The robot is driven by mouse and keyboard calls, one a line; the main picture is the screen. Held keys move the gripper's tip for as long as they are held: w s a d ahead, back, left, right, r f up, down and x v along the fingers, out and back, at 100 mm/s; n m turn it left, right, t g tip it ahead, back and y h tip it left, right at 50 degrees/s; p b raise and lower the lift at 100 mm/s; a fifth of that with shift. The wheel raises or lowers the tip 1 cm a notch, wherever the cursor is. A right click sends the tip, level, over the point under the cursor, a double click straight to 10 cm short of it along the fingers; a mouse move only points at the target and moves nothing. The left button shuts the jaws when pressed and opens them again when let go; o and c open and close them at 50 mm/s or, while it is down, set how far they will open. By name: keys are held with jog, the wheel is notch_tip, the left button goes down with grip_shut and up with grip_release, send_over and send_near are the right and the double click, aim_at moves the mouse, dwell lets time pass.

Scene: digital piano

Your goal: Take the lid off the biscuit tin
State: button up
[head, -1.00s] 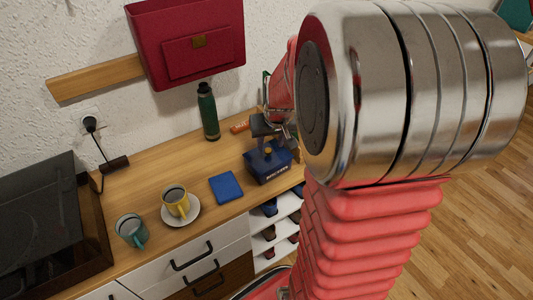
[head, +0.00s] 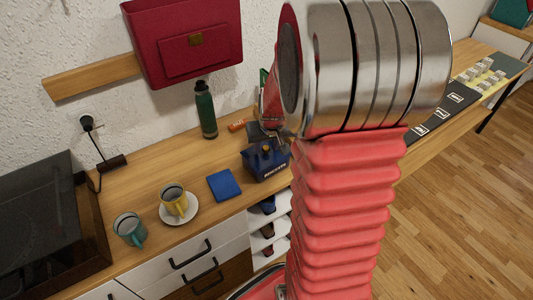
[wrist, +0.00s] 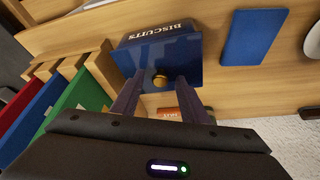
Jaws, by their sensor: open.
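The dark blue biscuit tin (head: 267,165) stands on the wooden counter, and its lid with a round gold knob is on top. In the wrist view the tin (wrist: 152,48) shows its white "BISCUITS" lettering, and the gold knob (wrist: 160,79) appears between my two fingertips. My gripper (wrist: 160,85) is open, with one finger on each side of the knob; I cannot tell whether either touches it. In the head view my gripper (head: 266,136) is just above the tin, partly hidden by my arm.
A blue flat square (head: 224,185), a yellow cup (head: 173,200) on a saucer and a teal mug (head: 129,229) are left of the tin. A green bottle (head: 206,112) and a small orange packet (head: 237,125) stand behind. Red, blue and green upright items (wrist: 68,127) are close beside the tin.

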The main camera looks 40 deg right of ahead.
jog(key=shift+c, duration=0.6)
grip_shut()
